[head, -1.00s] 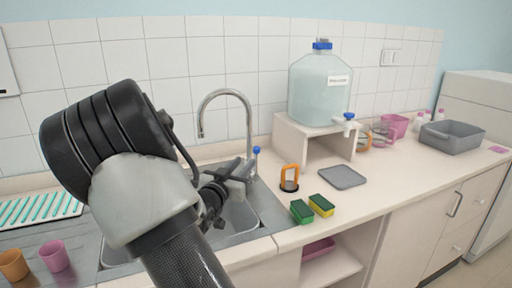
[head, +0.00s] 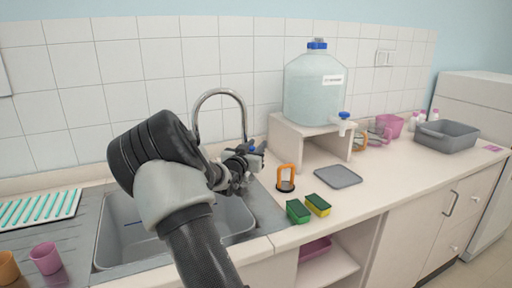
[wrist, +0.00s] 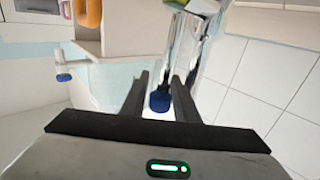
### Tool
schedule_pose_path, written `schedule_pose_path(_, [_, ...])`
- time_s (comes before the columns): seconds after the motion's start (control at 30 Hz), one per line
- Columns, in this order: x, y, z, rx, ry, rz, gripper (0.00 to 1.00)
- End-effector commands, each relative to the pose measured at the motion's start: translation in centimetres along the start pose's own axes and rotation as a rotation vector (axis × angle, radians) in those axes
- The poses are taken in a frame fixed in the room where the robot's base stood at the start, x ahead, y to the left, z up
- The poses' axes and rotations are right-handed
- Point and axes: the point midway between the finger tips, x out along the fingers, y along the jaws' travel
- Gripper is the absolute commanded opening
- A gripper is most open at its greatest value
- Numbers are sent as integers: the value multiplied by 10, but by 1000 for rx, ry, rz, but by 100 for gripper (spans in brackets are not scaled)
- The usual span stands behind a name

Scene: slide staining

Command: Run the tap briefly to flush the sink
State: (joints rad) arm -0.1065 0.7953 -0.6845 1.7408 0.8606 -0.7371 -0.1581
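The chrome tap (head: 221,92) arches over the grey sink (head: 238,222) against the tiled wall. Its blue-ended handle (wrist: 160,101) shows in the wrist view between my two dark fingers, beside the chrome tap body (wrist: 188,48). In the head view only a little of the blue end shows behind my gripper (head: 257,160). My gripper is at the base of the tap. Its fingers (wrist: 160,97) are apart, one on each side of the blue end, with gaps visible. I cannot tell whether either finger touches it. Whether water runs cannot be made out.
A large water bottle (head: 314,90) stands on a riser (head: 287,136). Pink (head: 46,258) and orange (head: 8,268) cups stand left.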

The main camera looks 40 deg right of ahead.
Motion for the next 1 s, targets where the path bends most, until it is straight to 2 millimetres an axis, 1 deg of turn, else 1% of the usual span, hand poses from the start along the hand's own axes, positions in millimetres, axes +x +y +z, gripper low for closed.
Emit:
schedule_pose_path(0.17, [0, 0, 0, 0, 0, 0, 28])
schedule_pose_path(0.3, [0, 0, 0, 0, 0, 0, 4])
schedule_pose_path(0.33, [0, 0, 0, 0, 0, 0, 0])
schedule_pose_path(0.53, [1, 2, 0, 9, -8, 2, 0])
schedule_pose_path(0.67, [11, 12, 1, 93, -88, 5, 0])
schedule_pose_path(0.8, [19, 20, 9, 176, -176, 4, 0])
schedule_pose_path(1.0, [20, 20, 13, 199, -200, 1, 0])
